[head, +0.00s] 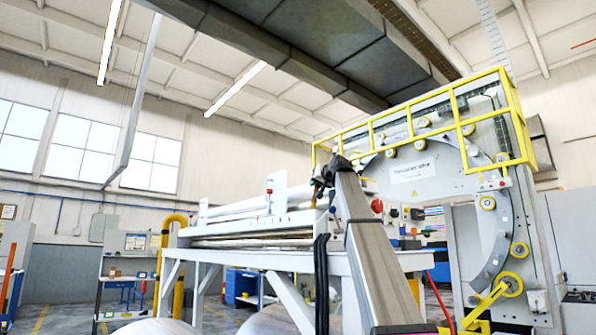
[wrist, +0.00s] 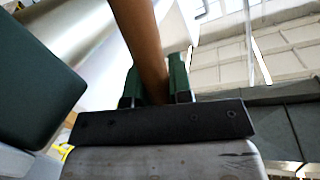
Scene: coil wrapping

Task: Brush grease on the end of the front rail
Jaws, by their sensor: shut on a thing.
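My gripper (head: 323,180) is high at the right end of the white stand in the head view, small and dark there. In the wrist view its two green fingers (wrist: 157,85) are shut on a brown wooden handle (wrist: 148,45), likely the brush's. The handle runs up out of the picture, so its bristles and any grease are hidden. Long pale horizontal rails (head: 250,222) lie along the stand; I cannot tell which is the front rail. The right end of the rails is partly hidden behind my gripper and arm. Contact between brush and rail cannot be seen.
A large ring-shaped wrapping machine (head: 485,220) with a yellow guard frame (head: 517,110) stands at the right. The white stand (head: 280,260) has angled legs. In the wrist view a shiny cylinder (wrist: 75,25) and a dark green block (wrist: 35,85) are close on the left.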

